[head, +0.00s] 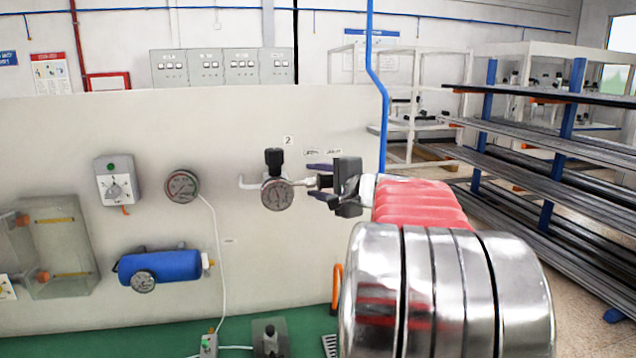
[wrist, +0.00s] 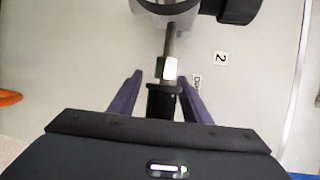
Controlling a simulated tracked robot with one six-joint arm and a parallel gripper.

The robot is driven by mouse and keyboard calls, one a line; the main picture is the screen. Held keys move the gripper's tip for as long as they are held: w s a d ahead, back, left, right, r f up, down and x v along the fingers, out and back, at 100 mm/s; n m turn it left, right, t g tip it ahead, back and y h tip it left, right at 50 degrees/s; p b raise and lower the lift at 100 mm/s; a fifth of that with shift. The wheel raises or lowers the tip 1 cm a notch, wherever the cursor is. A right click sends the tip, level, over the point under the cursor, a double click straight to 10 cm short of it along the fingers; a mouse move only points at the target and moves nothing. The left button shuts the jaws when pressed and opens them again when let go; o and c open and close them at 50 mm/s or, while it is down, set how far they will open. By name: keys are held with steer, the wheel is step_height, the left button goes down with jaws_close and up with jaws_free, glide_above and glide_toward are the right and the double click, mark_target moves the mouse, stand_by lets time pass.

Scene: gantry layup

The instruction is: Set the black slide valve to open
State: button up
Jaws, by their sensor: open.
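The black slide valve (wrist: 163,100) is a dark sleeve on a pipe, beside a silver hex fitting (wrist: 169,70). In the head view the valve (head: 325,181) sits just right of the regulator's gauge, partly hidden by my gripper. My gripper (head: 314,181) is open, its two purple fingers on either side of the valve. In the wrist view my gripper (wrist: 160,78) has one finger left and one right of the sleeve, with a narrow gap visible on each side near the tips. The sleeve's lower end is hidden behind my gripper's body.
A pressure regulator with a black knob (head: 274,158) and gauge (head: 277,195) is close left of the fingers. Small labels (head: 333,152) and a "2" plate (head: 288,140) are on the panel above. A blue tank (head: 160,267) and a dial box (head: 116,181) are farther left.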

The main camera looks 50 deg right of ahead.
steer(key=v, duration=1.3)
steer(key=shift+s, duration=0.3)
steer(key=shift+a, duration=0.2)
steer(key=w+a+f+n+g+y, duration=0.25)
steer(key=a+f, duration=0.25)
steer(key=a, duration=0.4)
steer(key=w+a+f+n+g+y, duration=0.1)
steer(key=w+a+f+n+g, duration=0.2)
steer(key=a, duration=0.6)
steer(key=w+a+f+n+g+y, duration=0.1)
steer(key=a+f+n+y, duration=0.15)
steer(key=a+f, duration=0.45)
steer(key=s+a+f+n+g+h, duration=0.1)
steer(key=s+a+f+n+g, duration=0.1)
steer(key=s+a+f+n, duration=0.2)
steer(key=s+a+f+n+g+h, duration=0.2)
steer(key=s+a+f+n, duration=0.1)
steer(key=s+a+n, duration=0.5)
steer(key=s+a, duration=0.3)
steer(key=shift+a+f+n, duration=0.4)
steer(key=shift+s, duration=0.1)
